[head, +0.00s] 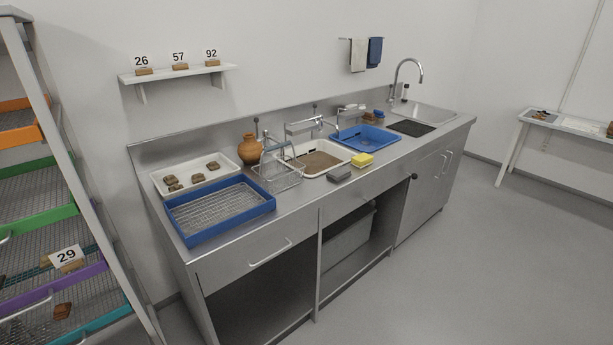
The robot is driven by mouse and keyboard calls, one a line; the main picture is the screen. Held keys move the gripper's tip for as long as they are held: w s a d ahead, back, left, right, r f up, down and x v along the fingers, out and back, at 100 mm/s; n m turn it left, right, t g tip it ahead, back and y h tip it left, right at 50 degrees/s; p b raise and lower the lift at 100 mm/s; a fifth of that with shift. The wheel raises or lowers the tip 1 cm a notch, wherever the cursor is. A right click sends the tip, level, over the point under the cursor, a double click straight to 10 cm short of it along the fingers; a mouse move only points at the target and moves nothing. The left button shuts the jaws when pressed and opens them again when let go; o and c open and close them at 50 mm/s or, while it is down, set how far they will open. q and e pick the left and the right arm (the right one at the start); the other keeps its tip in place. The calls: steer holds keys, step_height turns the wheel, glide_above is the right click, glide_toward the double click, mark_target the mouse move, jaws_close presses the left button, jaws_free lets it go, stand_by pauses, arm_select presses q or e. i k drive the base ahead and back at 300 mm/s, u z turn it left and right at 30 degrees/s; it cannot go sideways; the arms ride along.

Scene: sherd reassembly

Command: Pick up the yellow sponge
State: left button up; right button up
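The yellow sponge (362,160) lies on the steel counter (300,200), near its front edge. It sits just in front of the blue basin (343,138) and to the right of a grey block (339,174). Its top is bright yellow and nothing covers it. Neither of my grippers shows in the head view.
A white basin with brown contents (296,166), a wire rack (280,178), a clay jug (250,149), a blue-rimmed tray (188,235) and a white tray with sherds (163,190) stand to the left. A shelving rack (95,235) is at far left. Floor in front is clear.

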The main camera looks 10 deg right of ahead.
mark_target(360, 161)
steer(key=u, duration=0.15)
steer(key=k, duration=0.25)
steer(key=z, duration=0.85)
steer(key=i, duration=0.6)
steer(key=z, duration=0.55)
steer(key=i, duration=0.8)
steer(key=u, duration=0.85)
steer(key=i, duration=0.6)
steer(key=u, duration=0.8)
